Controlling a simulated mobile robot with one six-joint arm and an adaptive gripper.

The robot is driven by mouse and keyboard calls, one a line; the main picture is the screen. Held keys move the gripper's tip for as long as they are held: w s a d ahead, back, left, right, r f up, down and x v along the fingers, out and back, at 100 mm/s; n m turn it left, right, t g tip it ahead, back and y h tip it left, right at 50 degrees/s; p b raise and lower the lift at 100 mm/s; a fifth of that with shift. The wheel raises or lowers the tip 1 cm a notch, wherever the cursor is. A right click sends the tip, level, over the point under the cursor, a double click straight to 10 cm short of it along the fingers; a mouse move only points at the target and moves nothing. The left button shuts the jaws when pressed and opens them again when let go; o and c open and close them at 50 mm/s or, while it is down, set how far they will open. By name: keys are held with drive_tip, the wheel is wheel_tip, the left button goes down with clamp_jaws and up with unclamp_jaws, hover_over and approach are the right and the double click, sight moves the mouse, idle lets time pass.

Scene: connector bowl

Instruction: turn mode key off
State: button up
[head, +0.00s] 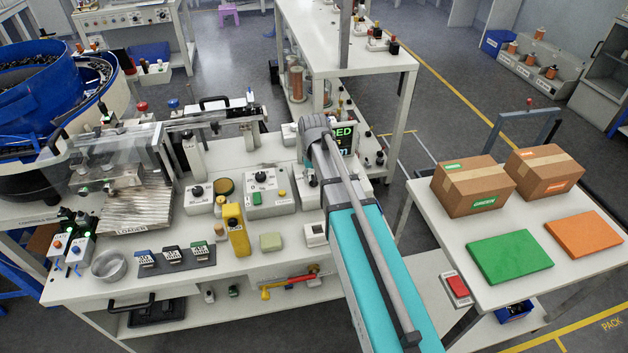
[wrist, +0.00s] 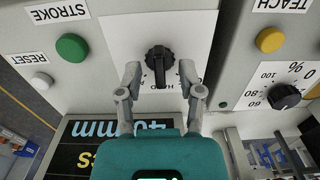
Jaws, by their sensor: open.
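The mode key, a black rotary knob (wrist: 159,58) with a bar-shaped grip, sits on a white plate in the wrist view. Its bar points toward the bottom of the picture, near upside-down lettering that is partly covered. My gripper (wrist: 160,82) is open, with one finger on each side of the knob's bar and visible gaps between; contact is not seen. In the head view my arm covers the knob and the gripper.
A green button (wrist: 72,47) and white RESET button (wrist: 41,81) lie left of the knob. A yellow button (wrist: 270,39) and percent dial (wrist: 284,95) lie right. A display (wrist: 105,140) is below. In the head view, a yellow block (head: 236,230) stands on the bench.

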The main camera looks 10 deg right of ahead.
idle(0.3)
clamp_jaws()
drive_tip(key=shift+n, duration=0.3)
drive_tip(key=n, duration=0.3)
drive_tip(key=shift+n, duration=0.4)
drive_tip(key=n, duration=0.4)
drive_tip(key=shift+n, duration=0.3)
idle(0.4)
